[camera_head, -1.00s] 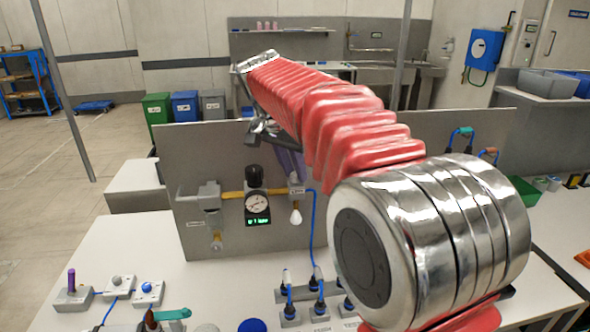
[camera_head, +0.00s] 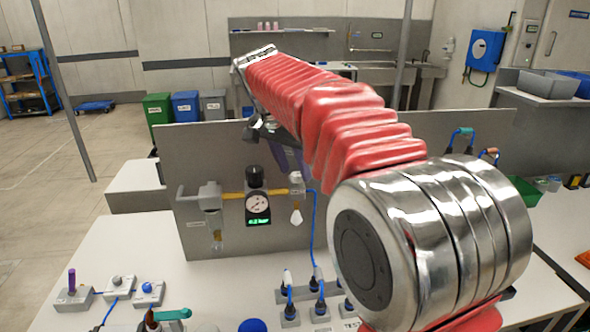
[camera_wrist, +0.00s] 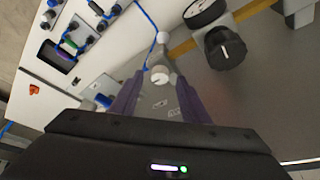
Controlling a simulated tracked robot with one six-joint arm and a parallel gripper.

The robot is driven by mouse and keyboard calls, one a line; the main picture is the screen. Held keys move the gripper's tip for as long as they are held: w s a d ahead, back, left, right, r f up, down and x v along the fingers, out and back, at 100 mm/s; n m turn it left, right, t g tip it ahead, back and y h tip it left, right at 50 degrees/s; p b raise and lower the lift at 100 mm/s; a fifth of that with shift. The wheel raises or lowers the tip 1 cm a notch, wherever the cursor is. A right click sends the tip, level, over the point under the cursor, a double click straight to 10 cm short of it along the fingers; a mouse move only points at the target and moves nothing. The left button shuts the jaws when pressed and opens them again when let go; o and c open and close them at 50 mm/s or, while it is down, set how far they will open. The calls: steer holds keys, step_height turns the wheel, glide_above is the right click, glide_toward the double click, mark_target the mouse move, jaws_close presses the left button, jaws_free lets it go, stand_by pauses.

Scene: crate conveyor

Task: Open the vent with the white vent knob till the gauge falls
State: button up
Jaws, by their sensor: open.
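The white vent knob (camera_wrist: 158,76) shows in the wrist view between the purple fingertips of my gripper (camera_wrist: 159,81), which are apart. I cannot tell whether either finger touches it. In the head view, a white bulb-shaped part (camera_head: 296,216) hangs below a grey fitting at the right end of the yellow pipe. My gripper's purple fingers (camera_head: 290,160) are partly hidden behind my arm there. The round gauge (camera_head: 258,205) has a white dial and a lit green display whose digits are too small to read surely.
A black knob (camera_head: 254,176) sits above the gauge, and it also shows in the wrist view (camera_wrist: 224,47). A blue hose (camera_head: 313,230) runs down beside the fitting. Blue connectors (camera_head: 318,304) stand on the bench below. The grey panel (camera_head: 190,150) stands behind the pipe.

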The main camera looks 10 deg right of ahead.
steer(key=v, duration=1.2)
steer(key=shift+a+r, duration=0.15)
steer(key=shift+r, duration=0.1)
steer(key=shift+s, duration=0.15)
steer(key=s+d+f+n+t+y, duration=0.1)
steer(key=s+d+f+n, duration=0.2)
steer(key=s, duration=0.4)
steer(key=s+d+f+n+y, duration=0.1)
steer(key=s+d+f+n, duration=0.1)
steer(key=s+f, duration=0.3)
steer(key=s+d+f+n+t+y, duration=0.1)
steer(key=s+f+n, duration=0.3)
steer(key=s+f, duration=1.1)
steer(key=shift+s+d+f+t, duration=0.3)
steer(key=shift+s+d, duration=0.15)
steer(key=shift+s, duration=0.45)
